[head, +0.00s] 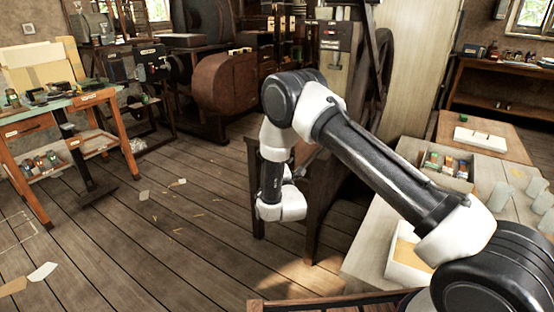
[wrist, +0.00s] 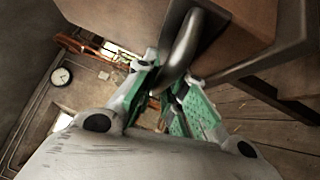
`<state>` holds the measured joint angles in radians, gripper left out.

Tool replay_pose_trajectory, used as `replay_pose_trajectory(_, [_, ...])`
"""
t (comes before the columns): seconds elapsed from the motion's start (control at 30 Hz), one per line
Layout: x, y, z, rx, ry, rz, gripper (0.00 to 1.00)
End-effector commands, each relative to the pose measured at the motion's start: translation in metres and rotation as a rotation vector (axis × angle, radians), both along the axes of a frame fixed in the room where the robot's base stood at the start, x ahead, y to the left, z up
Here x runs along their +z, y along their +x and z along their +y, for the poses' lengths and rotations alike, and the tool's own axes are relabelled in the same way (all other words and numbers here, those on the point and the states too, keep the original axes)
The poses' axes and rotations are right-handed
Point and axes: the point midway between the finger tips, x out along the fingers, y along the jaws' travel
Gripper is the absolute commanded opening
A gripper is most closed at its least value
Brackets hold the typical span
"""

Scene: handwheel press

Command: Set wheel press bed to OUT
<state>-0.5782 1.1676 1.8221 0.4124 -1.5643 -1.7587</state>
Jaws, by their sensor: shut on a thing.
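In the wrist view my gripper (wrist: 168,82), with green finger pads, is shut on a dark curved metal handle (wrist: 184,45). The handle bends up beside a brown block with a grey edge (wrist: 262,45), which looks like part of the press. A large dark spoked wheel (head: 384,65) stands upright behind my arm. No OUT marking can be read, and the bed's position cannot be told.
A pale bench (head: 362,240) with a box of small packets (head: 447,167) and pale cups (head: 502,196) is at the right. An orange-legged workbench (head: 28,165) is at the left. Scraps of paper (head: 42,271) lie on the otherwise open plank floor between.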

Motion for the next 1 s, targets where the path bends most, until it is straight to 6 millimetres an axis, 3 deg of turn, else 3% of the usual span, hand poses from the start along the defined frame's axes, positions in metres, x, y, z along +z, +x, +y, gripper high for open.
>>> replay_pose_trajectory(0.33, [-0.003, -0.004, 0.003, 0.008, -0.005, 0.007, 0.0])
replay_pose_trajectory(0.37, [-0.004, -0.004, 0.003, 0.008, -0.005, 0.007, 0.18])
replay_pose_trajectory(0.47, [-0.003, -0.004, 0.003, 0.007, -0.004, 0.005, 0.34])
replay_pose_trajectory(0.8, [-0.002, -0.005, 0.002, 0.004, -0.002, 0.003, 0.34])
replay_pose_trajectory(1.0, [-0.007, -0.034, -0.002, 0.007, -0.005, 0.006, 0.34])
